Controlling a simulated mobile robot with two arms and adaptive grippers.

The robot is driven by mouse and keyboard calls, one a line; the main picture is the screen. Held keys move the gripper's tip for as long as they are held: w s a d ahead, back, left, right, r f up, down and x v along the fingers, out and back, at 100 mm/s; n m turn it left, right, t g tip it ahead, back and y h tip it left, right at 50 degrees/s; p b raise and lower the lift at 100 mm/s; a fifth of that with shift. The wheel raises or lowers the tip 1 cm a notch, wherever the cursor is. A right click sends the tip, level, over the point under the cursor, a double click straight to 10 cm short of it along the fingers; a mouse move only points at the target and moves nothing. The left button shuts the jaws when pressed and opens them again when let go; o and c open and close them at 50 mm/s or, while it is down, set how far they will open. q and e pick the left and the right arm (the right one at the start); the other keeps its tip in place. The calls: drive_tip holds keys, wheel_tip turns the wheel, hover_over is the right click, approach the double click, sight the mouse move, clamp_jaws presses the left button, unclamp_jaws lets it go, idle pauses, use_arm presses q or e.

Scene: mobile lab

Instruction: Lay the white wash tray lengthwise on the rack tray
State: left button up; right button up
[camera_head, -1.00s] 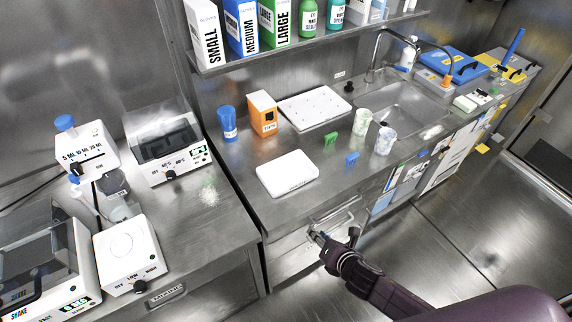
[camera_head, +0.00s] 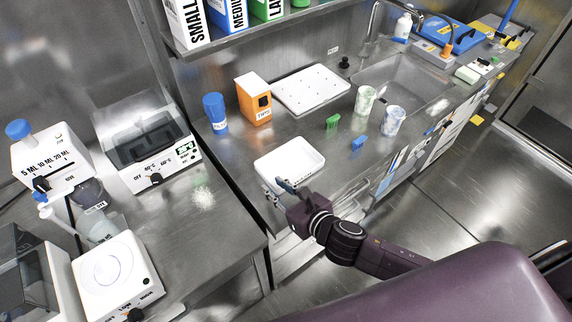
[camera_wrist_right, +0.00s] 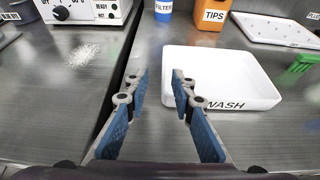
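The white wash tray (camera_head: 290,165) lies on the steel counter in the head view, in front of the orange tips box. In the right wrist view the wash tray (camera_wrist_right: 222,80) shows its shallow hollow and the word WASH on its near wall. My right gripper (camera_head: 282,188) is at the tray's near left edge, open and empty. In the right wrist view its blue-padded fingers (camera_wrist_right: 160,85) are spread, with the tray just beyond and to the right. The rack tray (camera_head: 312,90), white with small holes, lies flat behind, near the wall. My left gripper is not in view.
An orange tips box (camera_head: 254,100) and a blue filter cup (camera_head: 215,112) stand behind the wash tray. Green (camera_head: 333,122) and blue (camera_head: 358,143) small racks and two speckled cups (camera_head: 393,120) stand to the right, before the sink (camera_head: 400,80).

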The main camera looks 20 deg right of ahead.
sight(265, 177)
drive_tip(key=x, duration=0.4)
drive_tip(key=p+x, duration=0.1)
drive_tip(key=x, duration=0.1)
drive_tip(key=shift+w+d+r, duration=0.15)
drive_tip(key=shift+d+r, duration=0.1)
drive_tip(key=shift+d, duration=0.05)
drive_tip(key=shift+w+a+f, duration=0.25)
drive_tip(key=shift+w+f, duration=0.05)
drive_tip(key=shift+w, duration=0.15)
clamp_jaws()
